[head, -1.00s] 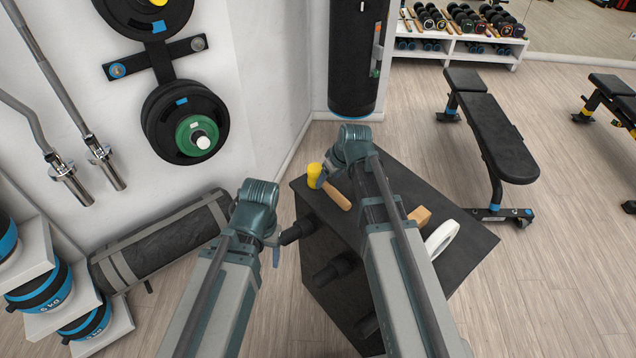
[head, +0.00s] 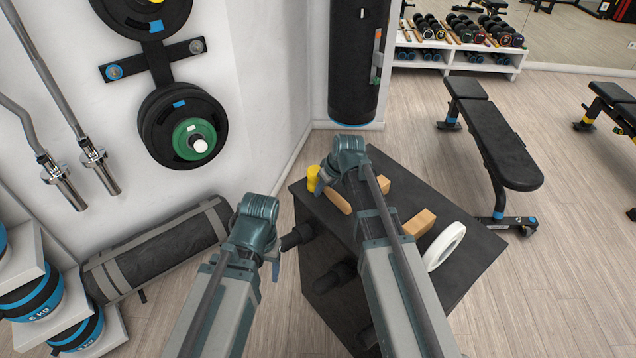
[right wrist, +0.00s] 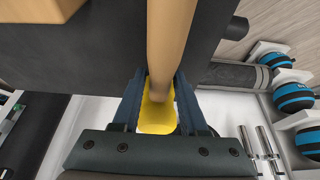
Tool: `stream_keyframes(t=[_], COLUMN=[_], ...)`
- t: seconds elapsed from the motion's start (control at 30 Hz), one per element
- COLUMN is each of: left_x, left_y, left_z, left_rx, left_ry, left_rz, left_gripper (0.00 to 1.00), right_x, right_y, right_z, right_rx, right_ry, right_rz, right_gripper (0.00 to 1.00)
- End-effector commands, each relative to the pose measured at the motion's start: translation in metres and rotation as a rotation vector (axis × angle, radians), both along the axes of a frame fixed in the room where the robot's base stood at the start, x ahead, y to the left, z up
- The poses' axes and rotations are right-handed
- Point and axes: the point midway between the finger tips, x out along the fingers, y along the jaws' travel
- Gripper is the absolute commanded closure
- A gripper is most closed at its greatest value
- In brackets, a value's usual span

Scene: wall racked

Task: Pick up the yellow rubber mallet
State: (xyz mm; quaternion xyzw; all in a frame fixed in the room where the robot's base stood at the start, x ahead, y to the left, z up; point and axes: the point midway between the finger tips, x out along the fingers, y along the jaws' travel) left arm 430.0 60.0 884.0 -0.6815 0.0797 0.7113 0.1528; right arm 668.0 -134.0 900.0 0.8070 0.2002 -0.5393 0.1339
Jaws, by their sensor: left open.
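The yellow rubber mallet (head: 339,202) lies on the dark top of the black stand, by its far left corner. It has a yellow head and a tan wooden handle. My right gripper (head: 320,186) is at the mallet, close to its head. In the right wrist view the blue fingers (right wrist: 158,88) stand on both sides of the mallet (right wrist: 158,117), with the handle running up the picture. Whether they press on it is unclear. My left gripper (head: 276,268) is open and empty, left of the stand and away from the mallet.
The black stand (head: 462,270) also holds a wooden block (head: 420,222) and a white tape roll (head: 444,246). Dark pegs (head: 298,236) stick out from its left side. A punching bag (head: 355,70) hangs behind it. A bench (head: 490,140) stands right, with open floor between.

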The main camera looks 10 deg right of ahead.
Motion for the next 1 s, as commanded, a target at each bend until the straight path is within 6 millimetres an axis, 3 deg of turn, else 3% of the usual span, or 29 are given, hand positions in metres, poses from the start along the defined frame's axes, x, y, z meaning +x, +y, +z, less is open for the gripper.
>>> stream_keyframes(t=[0.03, 0.2, 1.0], left_x=[0.0, 0.0, 0.0], left_y=[0.0, 0.0, 0.0], left_z=[0.0, 0.0, 0.0087], left_rx=[0.0, 0.0, 0.0], left_ry=[0.0, 0.0, 0.0], left_rz=[0.0, 0.0, 0.0], left_gripper=[0.33, 0.33, 0.33], right_x=[0.0, 0.0, 0.0001], right_y=[0.0, 0.0, 0.0018], right_z=[0.0, 0.0, 0.0087], right_rx=[0.0, 0.0, 0.0], right_ry=[0.0, 0.0, -0.001], right_rz=[0.0, 0.0, 0.0], right_gripper=[0.68, 0.99, 1.0])
